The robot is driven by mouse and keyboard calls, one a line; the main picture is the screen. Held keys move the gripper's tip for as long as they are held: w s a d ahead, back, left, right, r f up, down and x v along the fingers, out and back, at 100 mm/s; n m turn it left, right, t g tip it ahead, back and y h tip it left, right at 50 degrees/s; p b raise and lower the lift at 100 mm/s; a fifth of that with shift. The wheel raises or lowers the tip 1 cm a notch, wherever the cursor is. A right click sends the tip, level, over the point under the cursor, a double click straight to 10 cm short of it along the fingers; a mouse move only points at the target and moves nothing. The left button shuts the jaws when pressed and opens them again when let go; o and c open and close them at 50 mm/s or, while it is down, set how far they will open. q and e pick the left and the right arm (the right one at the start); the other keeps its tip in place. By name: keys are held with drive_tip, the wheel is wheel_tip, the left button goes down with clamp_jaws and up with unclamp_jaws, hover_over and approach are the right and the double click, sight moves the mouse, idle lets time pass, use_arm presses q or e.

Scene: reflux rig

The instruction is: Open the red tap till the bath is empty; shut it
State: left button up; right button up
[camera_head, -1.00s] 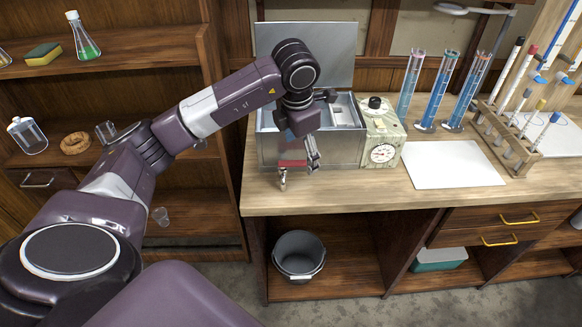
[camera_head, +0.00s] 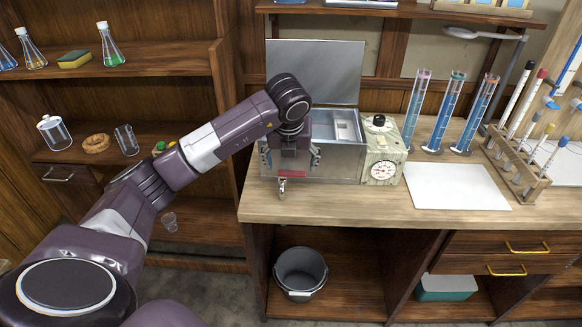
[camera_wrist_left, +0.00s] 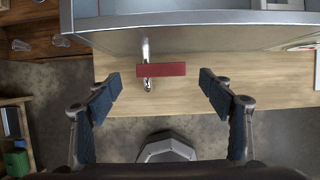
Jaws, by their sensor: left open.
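The metal bath (camera_head: 340,168) stands on the bench with its lid (camera_head: 315,72) raised behind it. The red tap handle (camera_head: 313,173) lies crosswise on the bath's front, above a small metal spout (camera_head: 282,187). My left gripper (camera_head: 291,160) is open in front of the bath, its fingers to either side of the handle. In the left wrist view the red handle (camera_wrist_left: 161,70) shows between the open fingers (camera_wrist_left: 160,88), with a gap on each side and nothing held. The water level inside the bath cannot be made out. My right gripper is out of view.
A grey bucket (camera_head: 300,272) sits on the lower shelf below the tap. A control box with a dial (camera_head: 384,165) adjoins the bath's right side. Measuring cylinders (camera_head: 446,112), a white sheet (camera_head: 456,186) and a pipette rack (camera_head: 520,180) stand further right.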

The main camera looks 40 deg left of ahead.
sight(292, 173)
use_arm(q)
drive_tip(key=shift+x, duration=1.5)
drive_tip(key=shift+d, duration=0.1)
drive_tip(key=shift+c, duration=0.5)
drive_tip(key=c, duration=1.1)
